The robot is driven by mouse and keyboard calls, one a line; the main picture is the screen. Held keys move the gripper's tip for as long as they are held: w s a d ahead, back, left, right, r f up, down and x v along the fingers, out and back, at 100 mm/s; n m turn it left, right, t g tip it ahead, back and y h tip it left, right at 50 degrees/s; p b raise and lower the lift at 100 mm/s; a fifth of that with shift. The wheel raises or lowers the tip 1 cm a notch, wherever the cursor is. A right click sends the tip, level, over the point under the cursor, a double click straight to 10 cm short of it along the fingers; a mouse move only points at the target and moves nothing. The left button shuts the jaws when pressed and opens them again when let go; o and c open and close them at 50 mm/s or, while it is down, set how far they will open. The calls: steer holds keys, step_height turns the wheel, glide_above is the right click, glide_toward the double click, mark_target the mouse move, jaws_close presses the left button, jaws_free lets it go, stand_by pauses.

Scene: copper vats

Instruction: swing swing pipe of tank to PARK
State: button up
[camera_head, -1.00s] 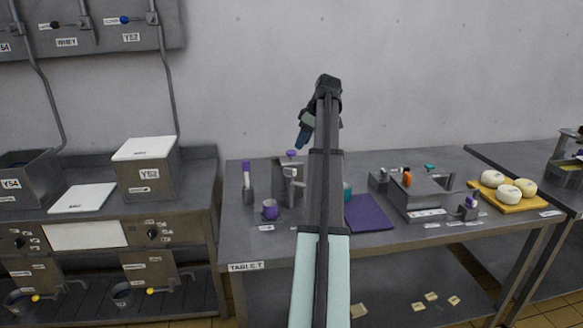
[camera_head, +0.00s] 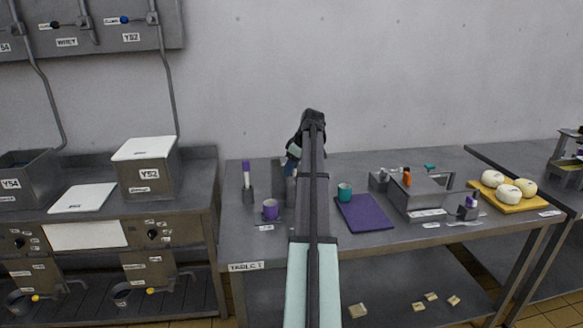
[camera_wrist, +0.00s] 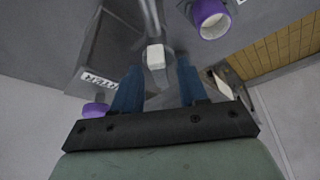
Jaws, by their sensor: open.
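A small grey metal tank (camera_head: 277,175) stands at the back of the table, mostly hidden behind my arm in the head view. In the wrist view the tank (camera_wrist: 113,50) carries an upside-down label that is hard to read, and a purple knob (camera_wrist: 95,110) shows beside it. A metal pipe (camera_wrist: 152,20) with a white block (camera_wrist: 156,56) at its end shows there too. My gripper (camera_wrist: 158,72) is open, its two blue fingers to either side of the white block in the picture. I cannot tell whether they touch it. No PARK mark is readable.
A purple cup (camera_head: 270,210) stands in front of the tank and also shows in the wrist view (camera_wrist: 208,20). A holder with a purple-topped stick (camera_head: 247,182) is at left.

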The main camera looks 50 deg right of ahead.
steer(key=shift+c, duration=0.4)
jaws_close()
